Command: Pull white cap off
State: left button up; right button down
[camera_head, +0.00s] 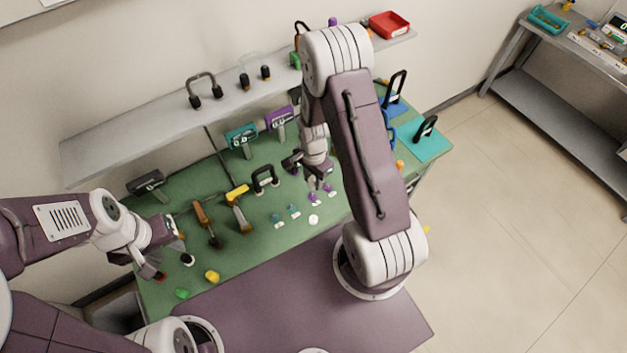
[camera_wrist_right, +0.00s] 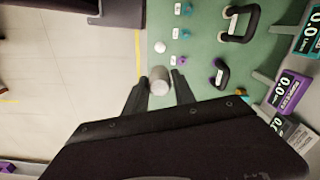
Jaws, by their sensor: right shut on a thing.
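My right gripper (camera_wrist_right: 160,92) is shut on a pale grey-white cylinder (camera_wrist_right: 159,80), with one dark finger on each side of it. I cannot tell whether this is the white cap itself or a capped container. In the head view my right gripper (camera_head: 318,188) is over the right part of the green table, and the cylinder is hard to see. A small round white piece (camera_head: 313,219) lies on the table nearby; it also shows in the wrist view (camera_wrist_right: 160,47). A dark item with a white top (camera_head: 188,259) stands at the left. My left gripper (camera_head: 163,256) appears open beside it.
Small teal and purple pieces with white labels (camera_head: 293,211) lie near the right gripper. A black handle (camera_head: 265,179), yellow-handled tool (camera_head: 239,205), green cap (camera_head: 182,293) and yellow cap (camera_head: 212,277) are on the green table (camera_head: 255,250). A grey shelf (camera_head: 140,125) runs behind.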

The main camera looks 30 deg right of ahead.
jog(key=shift+r, duration=0.1)
jog(key=shift+r+p, duration=1.1)
jog(key=shift+r, duration=1.1)
notch_tip(320, 180, up, 2)
jog(key=shift+w+r, duration=0.1)
jog(key=shift+r, duration=0.4)
